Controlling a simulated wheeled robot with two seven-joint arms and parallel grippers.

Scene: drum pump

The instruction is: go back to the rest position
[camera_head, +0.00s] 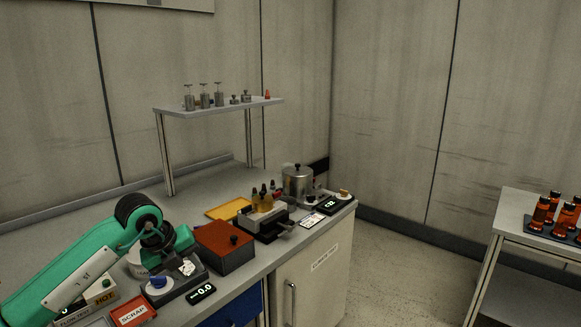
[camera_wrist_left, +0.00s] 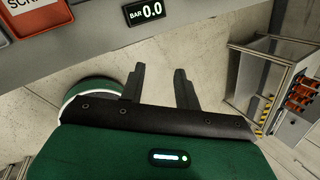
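My left gripper (camera_wrist_left: 160,88) shows in the left wrist view with its two dark fingers apart and nothing between them. It points over the pale floor (camera_wrist_left: 205,50), clear of the bench edge. In the head view my left arm, green and white, comes in from the left over the bench's front left part; its fingertips cannot be made out there. My right gripper is in neither view. The bench (camera_head: 75,225) carries a pressure display (camera_head: 202,293) reading 0.0, which also shows in the left wrist view (camera_wrist_left: 144,11).
A red-topped box (camera_head: 224,243), a yellow tray (camera_head: 228,209), a holder with amber vials (camera_head: 262,203) and a metal pot (camera_head: 297,181) stand on the bench. A red SCRAP bin (camera_head: 132,313) is near its front. A trolley (camera_head: 510,217) with brown bottles stands right; floor between is clear.

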